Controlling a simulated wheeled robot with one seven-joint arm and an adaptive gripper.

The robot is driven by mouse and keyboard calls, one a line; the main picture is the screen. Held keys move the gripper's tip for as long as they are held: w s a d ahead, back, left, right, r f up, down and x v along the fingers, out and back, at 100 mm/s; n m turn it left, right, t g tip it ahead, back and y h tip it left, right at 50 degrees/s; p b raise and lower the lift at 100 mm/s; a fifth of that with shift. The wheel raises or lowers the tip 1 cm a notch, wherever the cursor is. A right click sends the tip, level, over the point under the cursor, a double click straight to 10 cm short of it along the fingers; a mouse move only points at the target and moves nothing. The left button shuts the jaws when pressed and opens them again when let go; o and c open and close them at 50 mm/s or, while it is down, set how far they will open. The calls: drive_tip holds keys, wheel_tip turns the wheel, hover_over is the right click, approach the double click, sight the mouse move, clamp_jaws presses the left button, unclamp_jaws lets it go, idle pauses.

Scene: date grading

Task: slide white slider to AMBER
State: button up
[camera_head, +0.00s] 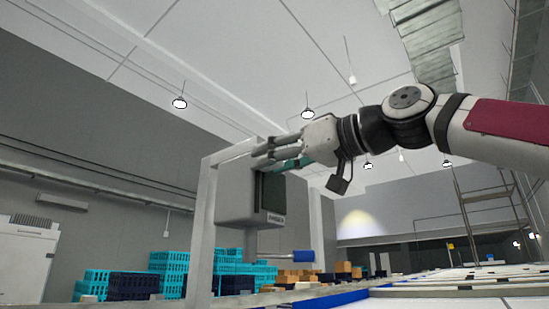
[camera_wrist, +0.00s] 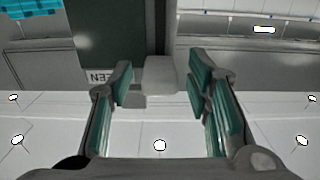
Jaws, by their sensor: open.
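The white slider (camera_wrist: 160,74) shows in the wrist view as a pale block at the edge of a dark green panel (camera_wrist: 108,38). A label ending in "EEN" (camera_wrist: 101,77) is partly hidden by the left finger. My gripper (camera_wrist: 160,92) is open, with teal-padded fingers on either side of the slider; I cannot tell whether either touches it. In the head view my gripper (camera_head: 272,156) is at the top of a grey box (camera_head: 236,195) with a dark green face. A small label (camera_head: 276,218) low on the box is too small to read surely. No AMBER mark is clearly legible.
A pale metal frame (camera_head: 202,230) stands around the box. Teal crates (camera_head: 169,262) and brown boxes (camera_head: 297,276) stand behind. A white conveyor-like surface (camera_head: 450,290) runs at lower right.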

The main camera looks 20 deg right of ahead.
sight(256, 204)
drive_tip(key=shift+w, duration=0.15)
drive_tip(key=shift+a, duration=0.1)
clamp_jaws()
wheel_tip(256, 204, down, 6)
drive_tip(key=b, duration=0.5)
drive_tip(key=shift+w+r, duration=0.15)
drive_tip(key=shift+f+b, duration=0.85)
drive_tip(key=shift+b, duration=0.15)
drive_tip(key=shift+f, duration=0.1)
unclamp_jaws()
